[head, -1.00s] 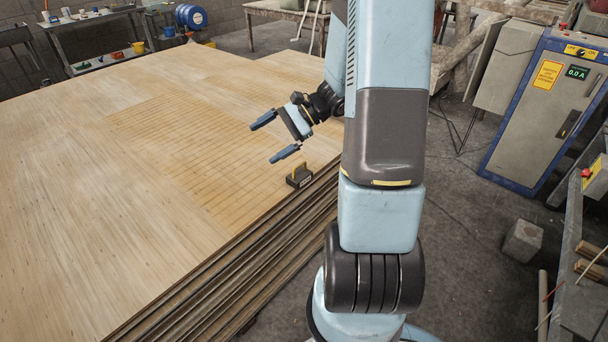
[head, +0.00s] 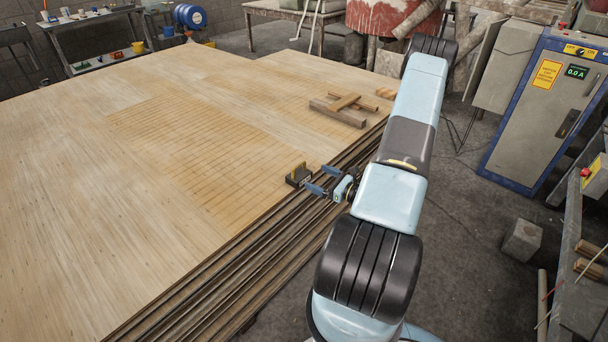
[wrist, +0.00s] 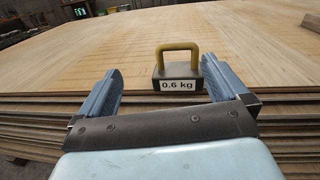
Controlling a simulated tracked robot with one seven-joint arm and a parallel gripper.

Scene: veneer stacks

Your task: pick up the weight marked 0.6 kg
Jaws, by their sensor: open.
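The weight (head: 298,177) is a dark block with a yellow handle, standing upright near the edge of the veneer stack. In the wrist view the weight (wrist: 177,72) shows a white label reading 0.6 kg on its near face. My gripper (head: 323,181) is open and low at the stack's edge, just to the right of the weight in the head view. In the wrist view my gripper (wrist: 155,85) has its two blue fingers spread wide, with the weight beyond and between them, a little right of centre. No finger visibly touches it.
The veneer stack (head: 150,190) has a broad, mostly clear top. Several wooden pieces (head: 345,105) lie on it farther back along the edge. A grey cabinet (head: 545,110) stands at the right, with a concrete block (head: 522,240) on the floor.

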